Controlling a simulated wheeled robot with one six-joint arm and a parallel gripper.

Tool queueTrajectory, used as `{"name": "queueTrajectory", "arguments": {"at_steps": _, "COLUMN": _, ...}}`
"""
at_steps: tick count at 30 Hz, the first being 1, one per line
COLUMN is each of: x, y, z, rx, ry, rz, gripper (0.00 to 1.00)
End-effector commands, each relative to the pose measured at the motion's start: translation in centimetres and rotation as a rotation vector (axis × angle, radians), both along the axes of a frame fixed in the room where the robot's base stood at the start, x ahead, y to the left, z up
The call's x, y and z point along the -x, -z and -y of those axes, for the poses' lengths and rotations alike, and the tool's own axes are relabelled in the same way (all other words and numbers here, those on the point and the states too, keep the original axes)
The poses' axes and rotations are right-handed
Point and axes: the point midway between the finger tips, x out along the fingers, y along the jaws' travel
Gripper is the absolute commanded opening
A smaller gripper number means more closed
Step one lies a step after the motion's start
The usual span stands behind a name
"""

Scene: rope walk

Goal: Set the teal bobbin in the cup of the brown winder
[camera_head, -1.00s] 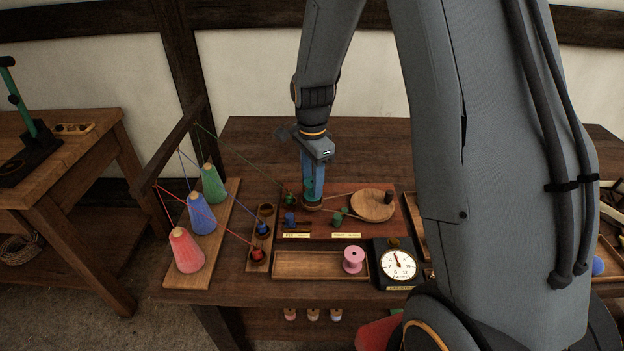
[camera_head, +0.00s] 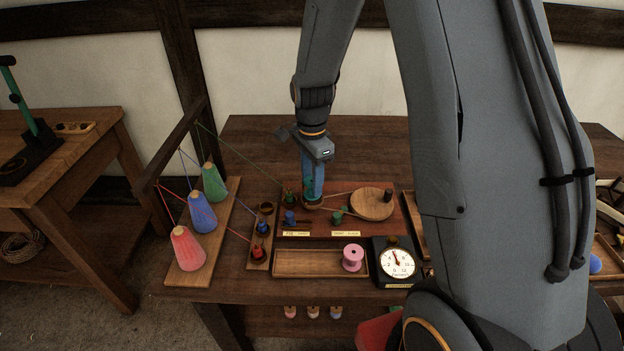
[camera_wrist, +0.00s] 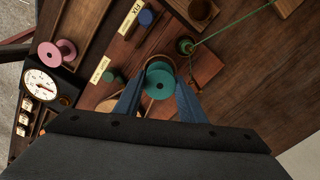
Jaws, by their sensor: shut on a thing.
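My gripper (camera_head: 312,188) points down over the winder board, its blue fingers shut on the teal bobbin. In the wrist view the teal bobbin (camera_wrist: 160,84) sits between the two fingertips, its round flange and centre hole facing the camera. The brown winder's cup (camera_head: 313,205) shows as a brown rim directly below the fingers. The rim also shows just past the bobbin in the wrist view (camera_wrist: 160,61). The bobbin is at or just above the cup; the fingers hide whether it touches the bottom.
A round wooden wheel (camera_head: 372,204) with a cord stands right of the cup. A blue knob (camera_head: 291,217) and a green knob (camera_head: 338,217) are in front. A tray (camera_head: 300,264) with a pink spool (camera_head: 353,257) and a dial (camera_head: 397,263) lie nearer. Thread cones (camera_head: 202,217) stand left.

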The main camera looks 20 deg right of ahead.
Motion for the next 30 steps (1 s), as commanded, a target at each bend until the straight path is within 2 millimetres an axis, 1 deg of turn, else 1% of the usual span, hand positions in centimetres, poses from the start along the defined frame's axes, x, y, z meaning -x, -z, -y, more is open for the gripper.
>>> {"name": "queueTrajectory", "arguments": {"at_steps": 11, "x": 0.0, "y": 0.1, "z": 0.0, "rx": 0.000, "ry": 0.000, "rz": 0.000, "gripper": 0.24}}
{"name": "queueTrajectory", "arguments": {"at_steps": 25, "x": 0.0, "y": 1.7, "z": 0.0, "rx": 0.000, "ry": 0.000, "rz": 0.000, "gripper": 0.24}}
{"name": "queueTrajectory", "arguments": {"at_steps": 30, "x": 0.0, "y": 1.9, "z": 0.0, "rx": 0.000, "ry": 0.000, "rz": 0.000, "gripper": 0.24}}
